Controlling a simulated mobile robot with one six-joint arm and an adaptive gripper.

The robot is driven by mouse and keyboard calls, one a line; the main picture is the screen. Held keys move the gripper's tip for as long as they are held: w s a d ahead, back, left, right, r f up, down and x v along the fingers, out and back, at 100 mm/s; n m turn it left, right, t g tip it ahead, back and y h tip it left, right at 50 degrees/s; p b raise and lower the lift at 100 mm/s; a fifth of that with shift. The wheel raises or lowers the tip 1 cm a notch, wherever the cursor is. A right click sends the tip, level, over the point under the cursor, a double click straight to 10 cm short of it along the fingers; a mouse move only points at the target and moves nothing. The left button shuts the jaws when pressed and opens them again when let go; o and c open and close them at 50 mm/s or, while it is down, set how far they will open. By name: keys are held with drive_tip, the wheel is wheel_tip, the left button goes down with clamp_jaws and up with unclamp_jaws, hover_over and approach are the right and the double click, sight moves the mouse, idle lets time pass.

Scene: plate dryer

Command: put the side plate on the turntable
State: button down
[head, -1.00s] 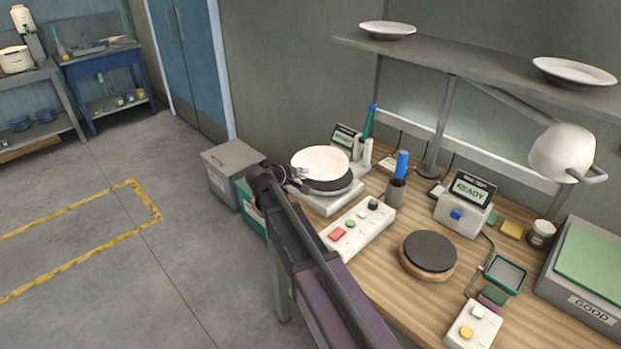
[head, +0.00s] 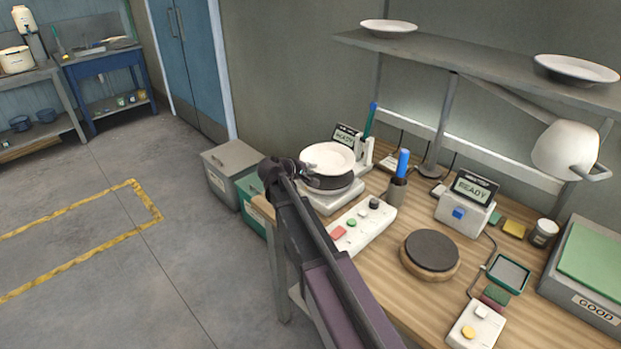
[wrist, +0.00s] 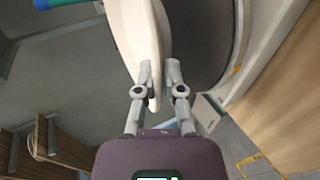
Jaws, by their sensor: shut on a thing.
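The side plate (head: 328,156) is cream-white and round. It is over a dark round disc (head: 328,185) on a white base at the back left of the bench. My gripper (head: 308,171) is shut on the near left rim of the plate. In the wrist view the plate (wrist: 140,35) shows nearly edge-on between the fingertips (wrist: 158,72), close to the dark disc (wrist: 198,40); whether they touch is not clear. A second dark disc (head: 432,250) on a round wooden base is bare. I cannot tell for certain which disc is the turntable.
A button panel (head: 361,228), a pen cup (head: 397,190) and a READY display box (head: 464,212) stand nearby. A shelf (head: 460,65) holding two plates runs above the bench. A lamp (head: 566,150) hangs at right. Grey and green bins flank the bench's left end.

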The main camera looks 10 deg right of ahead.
drive_tip(key=shift+f+b, duration=0.95)
drive_tip(key=shift+f, duration=0.35)
drive_tip(key=c, duration=0.8)
unclamp_jaws()
drive_tip(key=shift+o, duration=0.2)
drive_tip(key=shift+s+a+r+p, duration=0.35)
drive_tip(key=p+v, duration=0.4)
drive_tip(key=v, duration=0.7)
drive_tip(key=shift+p, duration=0.4)
